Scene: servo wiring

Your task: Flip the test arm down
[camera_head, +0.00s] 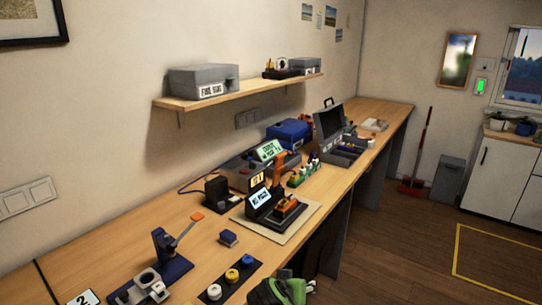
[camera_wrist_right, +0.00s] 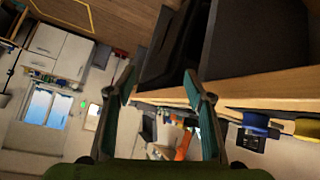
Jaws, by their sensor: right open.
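On a pale mat (camera_head: 312,206) in the middle of the bench stands a tester with a lit display (camera_head: 259,199). An orange part (camera_head: 287,206) lies on its dark base, and an orange upright piece (camera_head: 279,168) rises behind it. At the front left, a blue stand (camera_head: 162,243) carries a grey lever with an orange tip (camera_head: 197,216), raised at a slant. I cannot tell for sure which is the test arm. My right gripper (camera_head: 279,291) is at the bench's front edge, apart from both. In the right wrist view (camera_wrist_right: 160,75) its fingers are apart and empty. My left gripper is out of view.
White, yellow and blue spools (camera_head: 232,275) sit on a dark strip near the front edge. A small blue box (camera_head: 228,238) and a black block (camera_head: 217,193) stand behind. A blue toolbox (camera_head: 289,132) is farther back. A shelf (camera_head: 240,90) overhangs the wall side.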

